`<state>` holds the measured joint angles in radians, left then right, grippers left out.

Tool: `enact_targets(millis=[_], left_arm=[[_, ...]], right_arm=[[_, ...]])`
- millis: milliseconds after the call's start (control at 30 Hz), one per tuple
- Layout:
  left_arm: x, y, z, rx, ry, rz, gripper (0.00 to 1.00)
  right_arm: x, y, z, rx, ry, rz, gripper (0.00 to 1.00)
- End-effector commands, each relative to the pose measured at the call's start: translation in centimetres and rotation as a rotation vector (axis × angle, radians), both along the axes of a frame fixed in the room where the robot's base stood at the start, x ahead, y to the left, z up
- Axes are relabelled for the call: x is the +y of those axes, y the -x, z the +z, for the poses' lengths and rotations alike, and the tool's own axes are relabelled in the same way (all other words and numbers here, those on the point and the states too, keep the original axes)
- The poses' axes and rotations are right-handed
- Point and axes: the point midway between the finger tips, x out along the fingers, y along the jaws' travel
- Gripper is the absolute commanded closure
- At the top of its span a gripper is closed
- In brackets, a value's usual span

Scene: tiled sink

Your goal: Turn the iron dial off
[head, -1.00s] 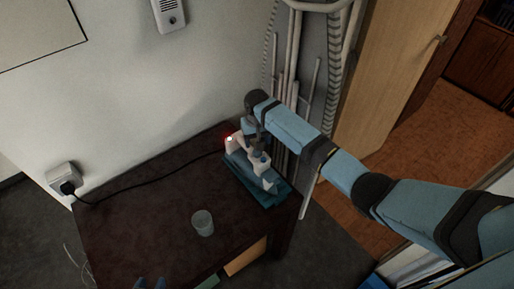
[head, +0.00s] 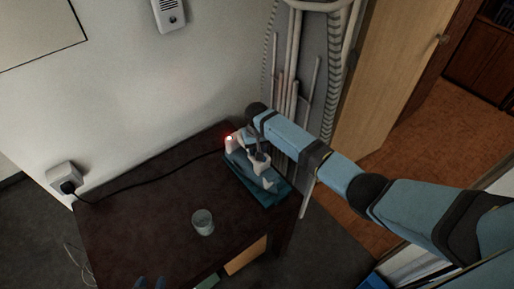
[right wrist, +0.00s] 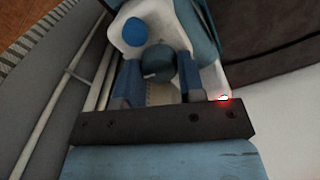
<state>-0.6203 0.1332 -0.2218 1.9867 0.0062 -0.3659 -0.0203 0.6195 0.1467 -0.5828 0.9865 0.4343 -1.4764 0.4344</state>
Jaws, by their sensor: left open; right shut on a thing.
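The iron (head: 268,178) is white and teal and stands on the teal base at the back right of the dark table, with a red light glowing at its left end. In the right wrist view the iron's white body (right wrist: 165,18) carries a dark teal round dial (right wrist: 158,66). My right gripper (right wrist: 157,75) has its two blue fingers on either side of this dial, shut on it. In the head view the right gripper (head: 258,150) reaches down over the iron and partly hides it. My left gripper (head: 149,283) is open at the bottom edge, only its tips showing.
A clear glass (head: 203,222) stands on the table (head: 150,205) in front of the iron. A black cord runs from the iron to a wall socket (head: 65,178). Pipes (head: 290,80) rise behind the table. The table's left part is clear.

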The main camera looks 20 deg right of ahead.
Motion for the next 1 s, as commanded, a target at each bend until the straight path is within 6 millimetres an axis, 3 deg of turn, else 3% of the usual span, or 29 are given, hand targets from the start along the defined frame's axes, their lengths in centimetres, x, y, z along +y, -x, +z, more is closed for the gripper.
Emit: enact_targets(millis=[367,1000], left_arm=[[0.0,0.0,0.7,-0.001,0.0,0.0,0.57],[0.3,0.3,2.5,0.002,-0.005,0.009,0.57]], right_arm=[[0.1,0.0,0.2,-0.001,0.0,0.093,0.88],[0.2,0.0,0.2,-0.002,0.0,0.648,0.88]])
